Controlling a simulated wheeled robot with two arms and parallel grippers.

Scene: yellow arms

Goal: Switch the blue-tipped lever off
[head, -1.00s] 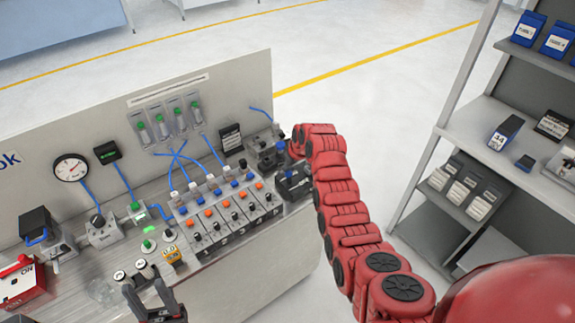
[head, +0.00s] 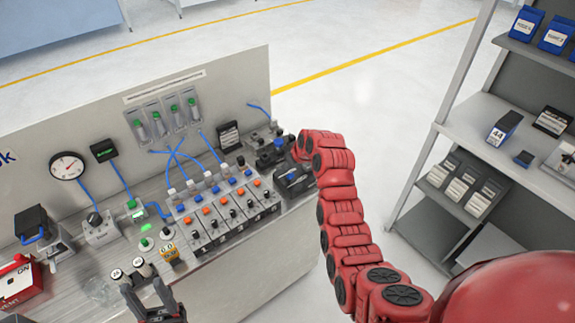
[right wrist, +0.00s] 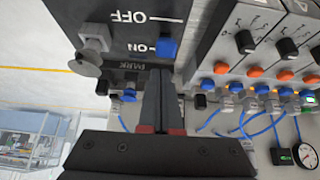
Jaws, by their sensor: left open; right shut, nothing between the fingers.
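The blue-tipped lever (right wrist: 166,48) is on a dark panel in the right wrist view, level with the ON marking. The OFF marking is farther up that picture. A grey-tipped lever (right wrist: 95,45) is to its left. My right gripper (right wrist: 158,72) is shut and empty, its fingertips just below the blue tip in that view. I cannot tell whether they touch it. My left gripper (head: 146,288) is open and empty at the bench's front.
A row of valves (head: 222,208) with orange and blue buttons stands left of the lever unit. Blue hoses (head: 205,148) and a round gauge (head: 67,165) are behind and to the left. A shelf (head: 480,130) stands at right, with clear floor between.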

